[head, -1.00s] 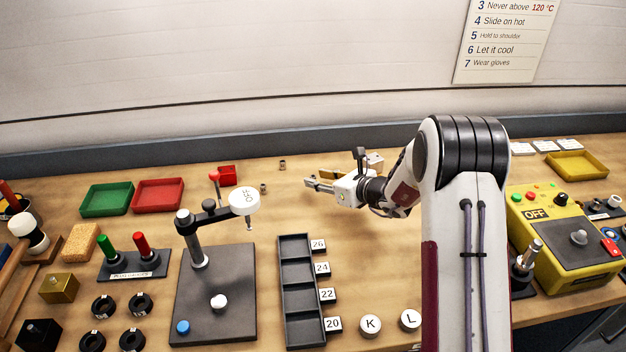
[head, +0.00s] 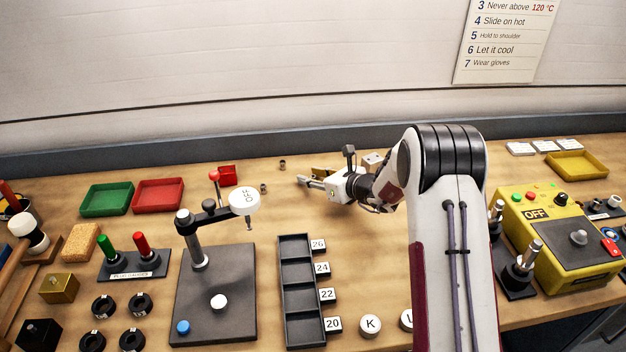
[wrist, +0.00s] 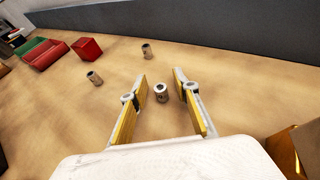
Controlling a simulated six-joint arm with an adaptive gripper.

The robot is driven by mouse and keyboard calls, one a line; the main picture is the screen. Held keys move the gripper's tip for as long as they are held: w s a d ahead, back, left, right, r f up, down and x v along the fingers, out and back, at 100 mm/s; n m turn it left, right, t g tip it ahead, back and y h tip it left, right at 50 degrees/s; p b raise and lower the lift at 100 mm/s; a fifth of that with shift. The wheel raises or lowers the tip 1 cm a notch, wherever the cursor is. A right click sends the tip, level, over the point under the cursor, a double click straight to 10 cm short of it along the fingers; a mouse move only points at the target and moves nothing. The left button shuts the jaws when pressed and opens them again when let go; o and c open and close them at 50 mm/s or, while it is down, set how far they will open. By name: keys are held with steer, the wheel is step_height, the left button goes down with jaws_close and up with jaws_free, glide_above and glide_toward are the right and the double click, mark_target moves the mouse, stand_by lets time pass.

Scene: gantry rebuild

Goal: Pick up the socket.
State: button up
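Three small metal sockets stand on the bench in the wrist view. One socket (wrist: 161,93) lies between my finger lines, a second socket (wrist: 94,78) is outside the left finger, and a third socket (wrist: 147,52) is farther off. My gripper (wrist: 160,76) is open and empty, with a gap on both sides of the central socket. In the head view my gripper (head: 304,181) points left, low over the bench.
A red box (head: 227,175), a red tray (head: 158,195) and a green tray (head: 106,199) stand to the left. A black press stand (head: 215,295) and a dark slotted rack (head: 298,290) are nearer. Bare bench surrounds the sockets; a wall edge runs behind.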

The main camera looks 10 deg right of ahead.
jaws_close()
steer(key=shift+r, duration=0.15)
step_height(320, 180, up, 10)
stand_by(0.7)
stand_by(0.4)
